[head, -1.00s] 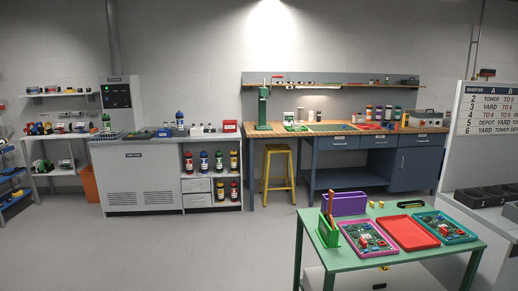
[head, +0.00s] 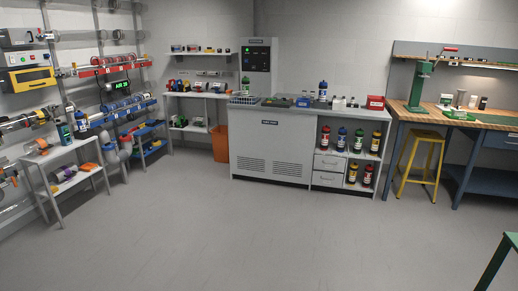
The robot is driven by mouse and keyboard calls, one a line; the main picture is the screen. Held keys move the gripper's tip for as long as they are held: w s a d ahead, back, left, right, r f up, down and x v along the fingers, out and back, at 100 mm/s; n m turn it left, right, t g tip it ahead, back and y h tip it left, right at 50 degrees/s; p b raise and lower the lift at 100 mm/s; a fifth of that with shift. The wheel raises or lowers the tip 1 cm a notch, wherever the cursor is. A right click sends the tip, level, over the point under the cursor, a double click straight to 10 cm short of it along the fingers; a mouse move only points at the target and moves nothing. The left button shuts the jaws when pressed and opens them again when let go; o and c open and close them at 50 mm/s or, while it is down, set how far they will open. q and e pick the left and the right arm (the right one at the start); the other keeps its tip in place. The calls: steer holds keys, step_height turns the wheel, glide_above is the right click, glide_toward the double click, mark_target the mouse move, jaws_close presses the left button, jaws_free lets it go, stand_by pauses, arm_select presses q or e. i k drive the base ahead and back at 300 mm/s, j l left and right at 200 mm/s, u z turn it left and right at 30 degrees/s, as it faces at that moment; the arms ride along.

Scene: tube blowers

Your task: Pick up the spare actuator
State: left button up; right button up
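I cannot tell which item is the spare actuator, as the parts are small at this distance. Several coloured parts (head: 183,86) sit on the middle shelf of the rack at the back, left of the grey cabinet. Neither of my grippers shows in the head view.
A grey cabinet (head: 270,150) with bottles stands at the back, with an orange bin (head: 220,144) beside it. A yellow stool (head: 420,160) stands before the workbench (head: 490,122). The middle floor is clear.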

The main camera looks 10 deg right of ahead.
mark_target(455, 112)
steer(key=i+z, duration=0.25)
steer(key=i, duration=0.3)
steer(key=i+j+z, duration=0.2)
steer(key=i, duration=0.35)
steer(key=i+j+z, duration=0.25)
steer(key=i, duration=0.3)
